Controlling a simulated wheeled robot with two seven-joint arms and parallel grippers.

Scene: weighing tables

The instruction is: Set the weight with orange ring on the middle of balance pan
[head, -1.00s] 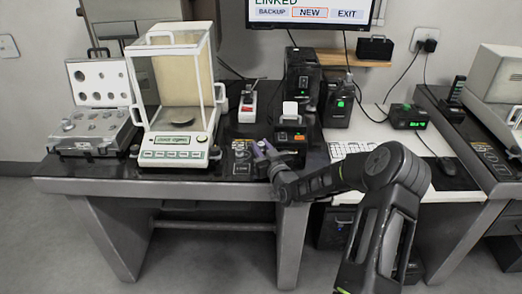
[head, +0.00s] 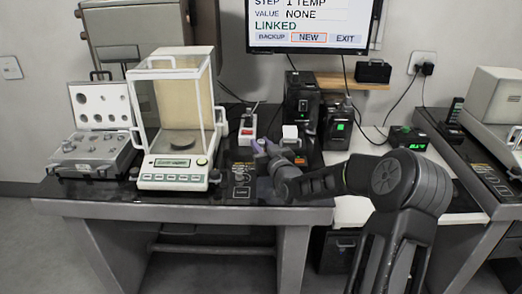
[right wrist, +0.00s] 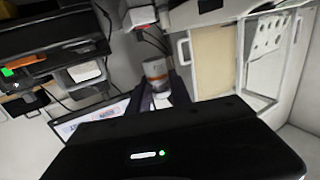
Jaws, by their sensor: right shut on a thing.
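My right gripper (head: 266,148) is shut on a small pale, silvery weight (head: 260,142), held above the table to the right of the balance. In the right wrist view the weight (right wrist: 156,70) is a silver cylinder between the two fingers (right wrist: 160,96), with a faint orange-brown band. The balance (head: 172,178) is a white box with a clear, framed shield around its chamber. Its round dark balance pan (head: 172,147) is bare. The gripper is outside the shield, apart from it. My left gripper is not in view.
An open weight case (head: 95,168) with several weights stands left of the balance. A red-switched box (head: 247,130) and a black device with a white top (head: 290,132) are close behind and beside my right gripper. The monitor (head: 308,22) hangs above.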

